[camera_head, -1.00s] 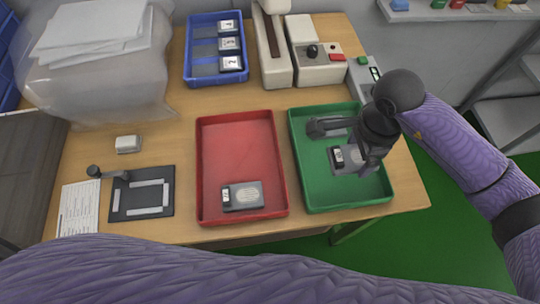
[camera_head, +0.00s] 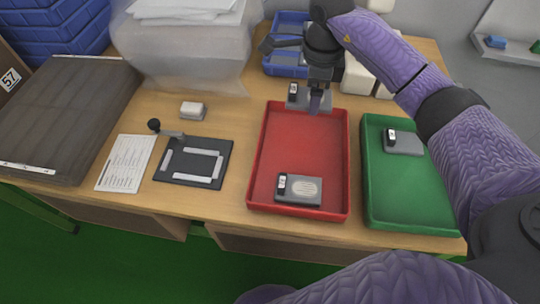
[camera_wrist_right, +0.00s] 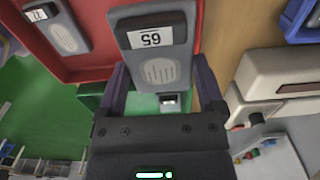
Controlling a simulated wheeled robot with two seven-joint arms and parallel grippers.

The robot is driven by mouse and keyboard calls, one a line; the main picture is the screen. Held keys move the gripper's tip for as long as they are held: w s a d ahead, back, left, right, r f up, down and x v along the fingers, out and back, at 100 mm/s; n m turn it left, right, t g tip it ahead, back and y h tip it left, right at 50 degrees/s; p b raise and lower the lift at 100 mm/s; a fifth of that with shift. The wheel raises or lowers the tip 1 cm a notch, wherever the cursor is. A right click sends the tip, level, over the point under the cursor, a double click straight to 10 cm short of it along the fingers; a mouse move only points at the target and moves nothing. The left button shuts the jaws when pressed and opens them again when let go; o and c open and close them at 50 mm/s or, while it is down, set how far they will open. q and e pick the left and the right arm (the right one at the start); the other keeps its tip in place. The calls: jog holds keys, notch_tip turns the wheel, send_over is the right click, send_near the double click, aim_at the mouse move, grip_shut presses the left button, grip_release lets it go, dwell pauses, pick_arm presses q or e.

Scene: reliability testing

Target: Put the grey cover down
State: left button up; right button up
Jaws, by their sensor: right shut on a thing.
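My right gripper (camera_head: 316,98) is shut on a grey cover (camera_head: 295,99) and holds it over the back edge of the red tray (camera_head: 255,165). In the right wrist view the held cover (camera_wrist_right: 155,62) shows a white label reading 65 and a round grille, between the two fingers. Another grey cover (camera_head: 305,191) lies at the front of the red tray, and it also shows in the right wrist view (camera_wrist_right: 62,36). My left gripper is out of view.
A black plate with light bars (camera_head: 193,160), a paper sheet (camera_head: 126,163) and a small white block (camera_head: 192,110) lie left of the red tray. A blue bin (camera_head: 285,66) and pale machines stand behind. The red tray's middle is clear.

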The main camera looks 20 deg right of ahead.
aim_at(308, 131)
notch_tip(308, 131, down, 10)
jog(key=b, duration=0.3)
jog(key=shift+r, duration=0.3)
jog(key=o, duration=1.1)
notch_tip(308, 131, up, 11)
jog(key=p, duration=0.4)
jog(key=shift+r, duration=0.55)
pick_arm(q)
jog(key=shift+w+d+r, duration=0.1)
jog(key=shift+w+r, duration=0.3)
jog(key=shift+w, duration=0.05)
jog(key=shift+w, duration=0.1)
